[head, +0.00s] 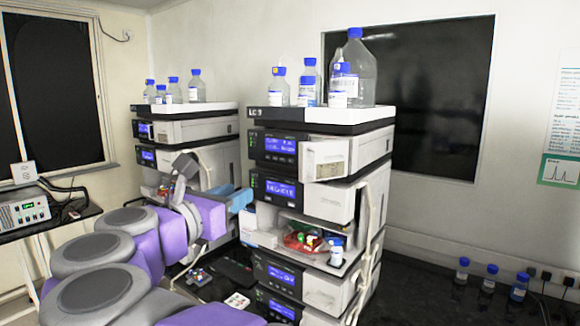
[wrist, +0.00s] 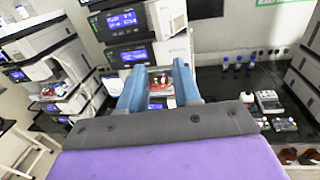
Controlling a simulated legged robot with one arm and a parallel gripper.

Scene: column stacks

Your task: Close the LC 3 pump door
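The stack labelled LC, its number hard to read but seemingly 3 (head: 318,116), stands right of centre in the head view. A white pump door (head: 325,158) juts out from its upper module, right of the blue display, and looks swung open. In the wrist view the upper module's display (wrist: 122,20) shows at the top, with a white panel, apparently the door (wrist: 166,14), beside it. My gripper (head: 243,198) is in front and left of this stack, lower than the door. In the wrist view its blue fingers (wrist: 158,72) are apart, with nothing held between them.
Blue-capped bottles (head: 355,68) stand on top of the stack. An open bay with coloured items (head: 302,240) lies below the pump modules. Another stack (head: 190,130) stands to the left. More bottles (head: 490,278) stand on the dark bench at right.

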